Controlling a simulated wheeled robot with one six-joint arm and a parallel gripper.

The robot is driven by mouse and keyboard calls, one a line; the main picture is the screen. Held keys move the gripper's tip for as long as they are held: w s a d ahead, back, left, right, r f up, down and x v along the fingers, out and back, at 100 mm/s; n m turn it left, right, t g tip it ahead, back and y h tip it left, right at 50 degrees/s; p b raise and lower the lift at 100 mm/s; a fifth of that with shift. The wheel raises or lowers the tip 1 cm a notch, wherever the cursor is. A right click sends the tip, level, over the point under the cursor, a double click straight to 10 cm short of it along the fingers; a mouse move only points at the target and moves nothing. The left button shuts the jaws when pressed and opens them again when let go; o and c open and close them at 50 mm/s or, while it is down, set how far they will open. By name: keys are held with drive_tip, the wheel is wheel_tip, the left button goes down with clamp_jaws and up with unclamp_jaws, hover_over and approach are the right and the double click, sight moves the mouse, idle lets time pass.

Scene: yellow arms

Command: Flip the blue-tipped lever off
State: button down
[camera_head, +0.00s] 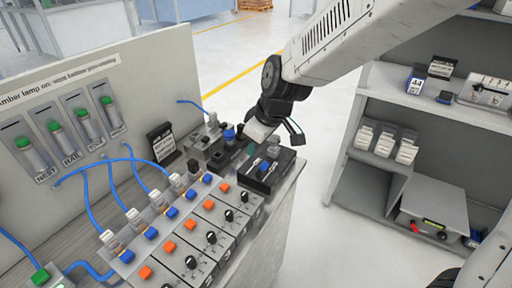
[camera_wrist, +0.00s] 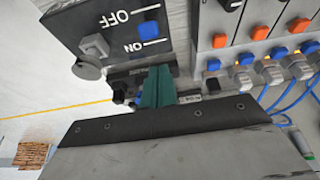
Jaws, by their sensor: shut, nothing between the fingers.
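The black switch box (camera_wrist: 70,22) fills the top of the wrist view, with OFF and ON lettering upside down. A blue tip (camera_wrist: 148,30) shows on it beside the two label marks; its exact lean is unclear. A grey square-ended lever (camera_wrist: 95,45) stands apart from it. My gripper (camera_wrist: 155,72) has teal fingers shut together and empty, just below the blue tip in the picture; contact is unclear. In the head view, the black box (camera_head: 288,163) sits at the bench's right end, with a small blue-teal part (camera_head: 265,166) on top.
Orange buttons (camera_head: 209,204), black knobs and blue connectors with cables line the bench beside the box. An upright panel (camera_head: 60,90) stands behind them. A shelf unit (camera_head: 375,100) stands at right. Open floor lies between bench and shelf.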

drive_tip(key=d+v, duration=0.1)
drive_tip(key=v, duration=0.8)
drive_tip(key=shift+s, duration=0.45)
drive_tip(key=s+d+r+m+g+h, duration=0.1)
drive_tip(key=s+d+r+m+h, duration=0.1)
drive_tip(key=s+d+m, duration=0.8)
drive_tip(key=s+d+h, duration=0.1)
drive_tip(key=s+d, duration=0.7)
drive_tip(key=s, duration=0.3)
drive_tip(key=shift+d+m, duration=0.25)
drive_tip(key=shift+m, duration=0.15)
drive_tip(key=shift+s+a, duration=0.1)
drive_tip(key=shift+a, duration=0.05)
